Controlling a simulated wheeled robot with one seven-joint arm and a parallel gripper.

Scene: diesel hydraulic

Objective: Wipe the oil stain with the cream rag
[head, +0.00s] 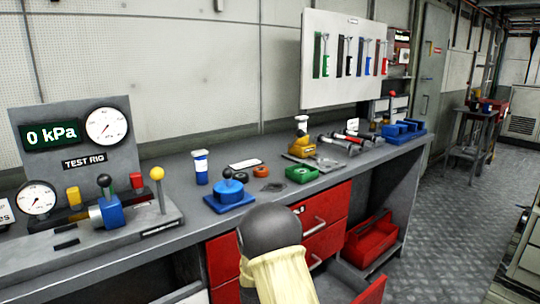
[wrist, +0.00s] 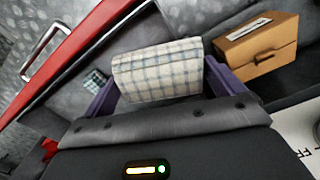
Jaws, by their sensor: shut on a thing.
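The cream rag (wrist: 158,72), pale with a blue-grey check, is bunched between the purple fingers of my gripper (wrist: 160,80) in the wrist view. My gripper is shut on it, above a grey drawer interior. In the head view my arm shows at the bottom centre, but the fingers and rag are hidden. The oil stain (head: 272,187), a dark patch, lies on the grey bench top between the blue block and the green part, beyond my arm.
The wrist view shows a cardboard box (wrist: 255,45), a small checked item (wrist: 95,79) and a red drawer front (wrist: 75,50). Near the stain stand a blue block (head: 229,194), orange rings (head: 261,171), a green part (head: 302,174) and a white-and-blue bottle (head: 201,168).

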